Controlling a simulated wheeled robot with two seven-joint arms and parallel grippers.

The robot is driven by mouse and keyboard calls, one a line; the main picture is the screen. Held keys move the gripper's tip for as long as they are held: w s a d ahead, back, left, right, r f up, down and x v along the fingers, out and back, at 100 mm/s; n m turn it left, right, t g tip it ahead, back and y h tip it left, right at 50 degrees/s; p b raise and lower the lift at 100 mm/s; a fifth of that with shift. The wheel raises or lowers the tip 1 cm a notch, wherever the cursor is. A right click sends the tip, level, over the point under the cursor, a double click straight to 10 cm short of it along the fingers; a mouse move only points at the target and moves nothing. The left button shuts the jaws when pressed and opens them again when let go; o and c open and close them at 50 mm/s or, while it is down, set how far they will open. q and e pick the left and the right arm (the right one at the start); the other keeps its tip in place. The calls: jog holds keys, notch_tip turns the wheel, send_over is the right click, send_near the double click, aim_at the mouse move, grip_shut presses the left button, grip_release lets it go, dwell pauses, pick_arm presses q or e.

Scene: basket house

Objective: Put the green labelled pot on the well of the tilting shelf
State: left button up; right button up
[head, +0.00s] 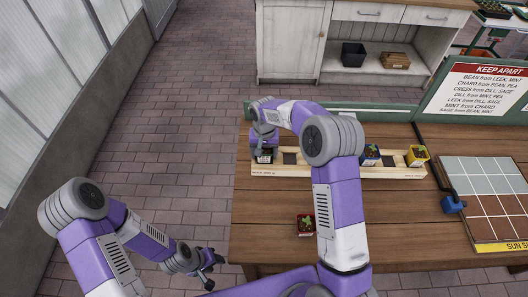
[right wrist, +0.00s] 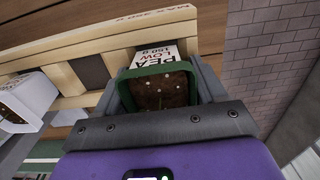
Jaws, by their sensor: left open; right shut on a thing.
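My right gripper (head: 265,142) is shut on a green pot (right wrist: 160,69) with dark soil, at the left end of the wooden tilting shelf (head: 270,171). The pot's white label, reading PEA LOW 150 g, shows in the right wrist view. The pot overlaps the shelf in that view; I cannot tell whether its base rests in a well. A dark square well (head: 290,158) lies empty just right of it in the head view. My left gripper (head: 207,270) is open and empty, off the table's left side.
A white pot (right wrist: 28,100) shows in the right wrist view. A red pot (head: 306,225) stands on the table before the shelf. A KEEP APART sign (head: 485,90) and a grid board (head: 487,195) are right.

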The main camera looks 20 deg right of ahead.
jog(key=o, duration=1.1)
jog(key=shift+f, duration=0.1)
jog(key=shift+r, duration=0.3)
notch_tip(320, 180, up, 12)
jog(key=shift+f+p, duration=0.1)
jog(key=shift+p, duration=0.7)
